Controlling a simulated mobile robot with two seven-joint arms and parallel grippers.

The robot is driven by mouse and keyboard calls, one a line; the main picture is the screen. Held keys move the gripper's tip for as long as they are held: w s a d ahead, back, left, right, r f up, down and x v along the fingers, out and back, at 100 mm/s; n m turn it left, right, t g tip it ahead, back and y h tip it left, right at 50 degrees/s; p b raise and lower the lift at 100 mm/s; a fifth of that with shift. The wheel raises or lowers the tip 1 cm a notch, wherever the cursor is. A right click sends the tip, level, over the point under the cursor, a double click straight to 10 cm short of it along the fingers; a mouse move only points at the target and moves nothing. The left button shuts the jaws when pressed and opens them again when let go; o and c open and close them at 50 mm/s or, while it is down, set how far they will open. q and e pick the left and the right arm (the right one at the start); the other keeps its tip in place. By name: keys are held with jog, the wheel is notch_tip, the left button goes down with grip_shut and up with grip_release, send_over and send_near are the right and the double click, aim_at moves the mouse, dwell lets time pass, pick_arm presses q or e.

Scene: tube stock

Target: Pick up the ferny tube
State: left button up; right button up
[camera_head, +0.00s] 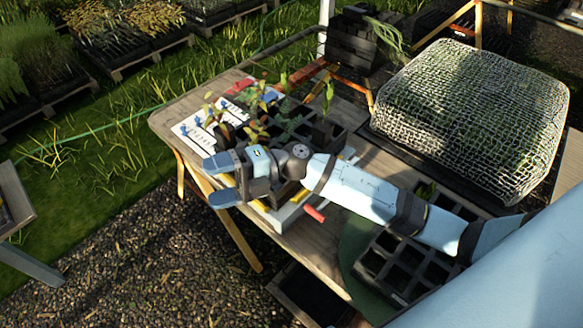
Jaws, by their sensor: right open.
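The ferny tube (288,126) appears to be the plant with fine green leaves among several seedlings in the black celled tray (338,141) on the wooden bench. Its pot is mostly hidden by the tray and its neighbours. My right gripper (217,181) is open and empty, with its two pale blue fingers apart and pointing left. In the picture it is at the bench's front left edge, below and left of the ferny plant and apart from it. My right forearm hides part of the tray's near side. My left gripper is not in view.
Other leafy seedlings (256,133) stand close around the ferny plant. A white sheet with blue marks (198,128) lies to the left. A large mesh-covered block (470,110) fills the back right. An empty black celled tray (400,268) lies at the front right.

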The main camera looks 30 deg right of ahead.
jog(key=w+d+f+n+h+b, duration=0.1)
jog(key=w+d+n+h, duration=0.1)
jog(key=w+d+h, duration=0.35)
jog(key=w+d+n+h+b, duration=0.2)
jog(key=d+h, duration=0.6)
jog(key=d, duration=0.1)
jog(key=w+d+f+n+h+b, duration=0.1)
jog(key=w+d+h, duration=0.2)
jog(key=d+h, duration=0.35)
jog(key=shift+g, duration=0.3)
notch_tip(320, 180, down, 7)
jog(key=shift+w+d+r+p, duration=0.15)
jog(key=shift+p, duration=0.25)
jog(key=shift+f, duration=0.5)
jog(key=f, duration=0.3)
jog(key=f+p, duration=0.1)
jog(key=f, duration=0.1)
jog(key=shift+w+f, duration=0.1)
jog(key=shift+w, duration=0.15)
jog(key=c, duration=1.1)
